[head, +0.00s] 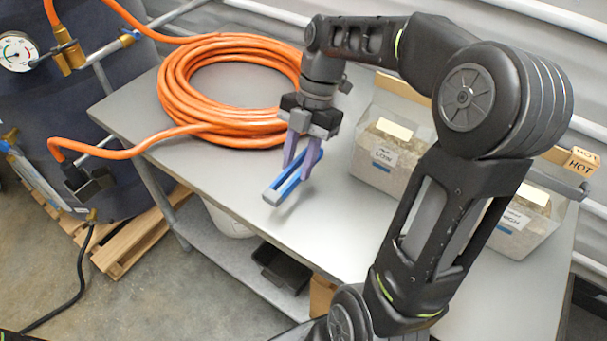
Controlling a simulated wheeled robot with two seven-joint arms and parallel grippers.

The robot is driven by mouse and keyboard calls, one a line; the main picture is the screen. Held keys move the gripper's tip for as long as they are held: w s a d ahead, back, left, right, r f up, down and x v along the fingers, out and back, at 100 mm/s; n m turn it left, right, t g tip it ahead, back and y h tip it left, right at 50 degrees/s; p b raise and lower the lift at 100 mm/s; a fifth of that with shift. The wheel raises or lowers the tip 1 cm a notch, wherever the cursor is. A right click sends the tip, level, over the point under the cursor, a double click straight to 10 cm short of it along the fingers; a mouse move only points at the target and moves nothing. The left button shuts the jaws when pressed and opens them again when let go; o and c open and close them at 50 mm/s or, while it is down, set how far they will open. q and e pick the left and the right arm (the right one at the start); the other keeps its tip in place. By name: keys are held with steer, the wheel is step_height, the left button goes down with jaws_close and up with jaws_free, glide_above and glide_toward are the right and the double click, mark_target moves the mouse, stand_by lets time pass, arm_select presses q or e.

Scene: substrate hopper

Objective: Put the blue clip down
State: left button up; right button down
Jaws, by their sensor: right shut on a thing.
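The blue clip (281,189) is a long, narrow piece with two parallel bars, in the middle of the head view. My right gripper (300,161) is shut on its upper end and points down over the grey table (228,180). The clip slants down to the left from the fingers. I cannot tell whether its lower end touches the tabletop or hangs just above it. My left gripper is not in view.
A coiled orange hose (222,60) lies on the table behind the clip. Clear bins with labels (386,157) stand at the right, partly behind my right arm. A gauge (17,51) is at the far left. The tabletop left and front of the clip is bare.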

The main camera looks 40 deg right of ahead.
mark_target(295, 196)
steer(key=shift+f, duration=1.15)
steer(key=shift+f, duration=0.1)
step_height(295, 196, down, 3)
steer(key=shift+p, duration=0.3)
steer(key=shift+f, duration=0.3)
steer(key=shift+f, duration=0.15)
steer(key=c, duration=1.1)
jaws_free()
